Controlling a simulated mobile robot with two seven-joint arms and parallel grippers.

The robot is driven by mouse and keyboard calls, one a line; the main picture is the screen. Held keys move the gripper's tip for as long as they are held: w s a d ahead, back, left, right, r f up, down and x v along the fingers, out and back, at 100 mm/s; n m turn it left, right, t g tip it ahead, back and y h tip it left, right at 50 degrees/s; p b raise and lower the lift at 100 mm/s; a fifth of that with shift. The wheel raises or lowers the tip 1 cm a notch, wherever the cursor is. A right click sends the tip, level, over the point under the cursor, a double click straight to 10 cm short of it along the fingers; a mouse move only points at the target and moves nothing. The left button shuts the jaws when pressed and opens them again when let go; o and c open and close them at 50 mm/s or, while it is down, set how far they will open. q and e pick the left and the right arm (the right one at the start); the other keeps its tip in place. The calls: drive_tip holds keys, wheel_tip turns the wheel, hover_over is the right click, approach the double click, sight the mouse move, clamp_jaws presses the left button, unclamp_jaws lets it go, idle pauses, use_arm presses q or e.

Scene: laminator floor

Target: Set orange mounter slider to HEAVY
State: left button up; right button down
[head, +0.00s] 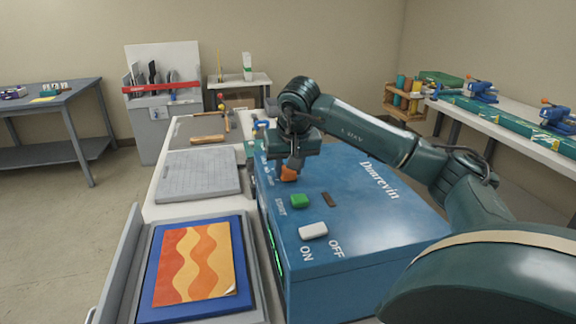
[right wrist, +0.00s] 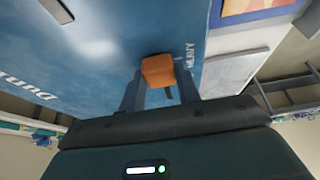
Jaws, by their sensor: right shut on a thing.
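The blue Dunrevin machine (head: 345,215) stands on the bench at the centre. Its orange slider knob (head: 288,174) is near the far-left edge of its top, beside small white lettering that is partly hidden. In the right wrist view the orange knob (right wrist: 158,70) sits between the fingers of my right gripper (right wrist: 158,88), with a short dark slot below it. Lettering that looks like HEAVY is just right of the knob. In the head view my right gripper (head: 292,162) reaches down from above and is shut on the knob. My left gripper is not in view.
A green button (head: 299,201) and a white ON/OFF switch (head: 313,230) are on the machine's top, nearer than the slider. A tray (head: 262,290) with an orange wavy print (head: 195,263) lies to the left. A grey board (head: 198,175) lies behind it.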

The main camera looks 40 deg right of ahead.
drive_tip(key=c, duration=1)
unclamp_jaws()
drive_tip(key=shift+s+a, duration=0.1)
drive_tip(key=shift+s, duration=0.1)
drive_tip(key=shift+r, duration=0.1)
drive_tip(key=v, duration=1.3)
